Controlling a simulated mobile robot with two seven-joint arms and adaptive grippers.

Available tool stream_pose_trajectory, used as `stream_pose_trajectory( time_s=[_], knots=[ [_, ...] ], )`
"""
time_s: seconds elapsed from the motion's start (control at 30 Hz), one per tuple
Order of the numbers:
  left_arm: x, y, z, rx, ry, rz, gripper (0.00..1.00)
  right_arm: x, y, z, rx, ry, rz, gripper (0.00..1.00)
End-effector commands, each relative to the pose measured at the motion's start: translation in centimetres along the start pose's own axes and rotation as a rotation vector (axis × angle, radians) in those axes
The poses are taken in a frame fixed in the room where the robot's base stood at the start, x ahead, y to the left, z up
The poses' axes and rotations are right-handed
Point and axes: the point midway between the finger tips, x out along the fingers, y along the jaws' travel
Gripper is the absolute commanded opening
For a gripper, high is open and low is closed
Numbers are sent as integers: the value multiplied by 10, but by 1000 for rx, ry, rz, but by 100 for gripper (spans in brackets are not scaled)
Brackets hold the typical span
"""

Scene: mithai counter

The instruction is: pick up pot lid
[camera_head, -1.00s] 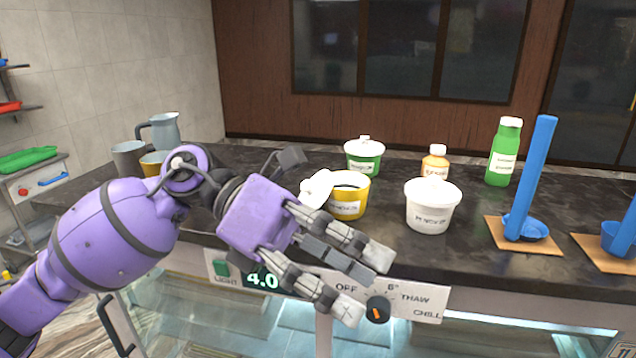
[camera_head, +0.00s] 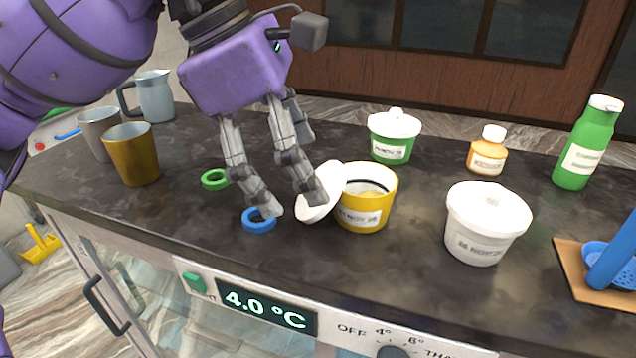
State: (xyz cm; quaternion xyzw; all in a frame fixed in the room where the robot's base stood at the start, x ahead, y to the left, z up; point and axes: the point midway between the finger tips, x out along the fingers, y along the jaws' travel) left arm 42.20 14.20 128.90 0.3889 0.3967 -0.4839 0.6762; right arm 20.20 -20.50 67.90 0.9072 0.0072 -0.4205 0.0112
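The white pot lid (camera_head: 324,192) leans tilted against the left side of an open yellow pot (camera_head: 369,203) on the dark counter. My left gripper (camera_head: 293,203) points down from above, its fingers spread apart. One finger is at the lid's left face, overlapping it in the picture; I cannot tell whether it touches. The other finger ends over a blue ring (camera_head: 261,222). Nothing is held between the fingers. My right gripper is not in view.
A green ring (camera_head: 214,179), a gold cup (camera_head: 134,155), a grey cup (camera_head: 99,132) and a jug (camera_head: 153,97) stand left. Lidded white (camera_head: 480,228) and green (camera_head: 392,140) pots, an orange bottle (camera_head: 487,152) and a green bottle (camera_head: 587,145) stand right. The counter's front edge is near.

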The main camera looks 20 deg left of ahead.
Motion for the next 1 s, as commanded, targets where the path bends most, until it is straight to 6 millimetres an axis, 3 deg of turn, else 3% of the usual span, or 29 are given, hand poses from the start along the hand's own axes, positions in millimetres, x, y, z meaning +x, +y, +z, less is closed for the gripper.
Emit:
stream_pose_trajectory(
  time_s=[0.3, 0.57, 0.77, 1.0],
  knots=[
    [41, 0, -1, 1, -1, 0, 88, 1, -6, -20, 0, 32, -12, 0],
    [45, 0, -1, 0, -2, 1, 88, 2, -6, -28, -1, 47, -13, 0],
    [45, 0, -1, 0, -2, 1, 63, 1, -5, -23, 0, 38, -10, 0],
    [45, 0, 0, 0, -2, 1, 58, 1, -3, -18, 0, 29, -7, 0]
  ],
)
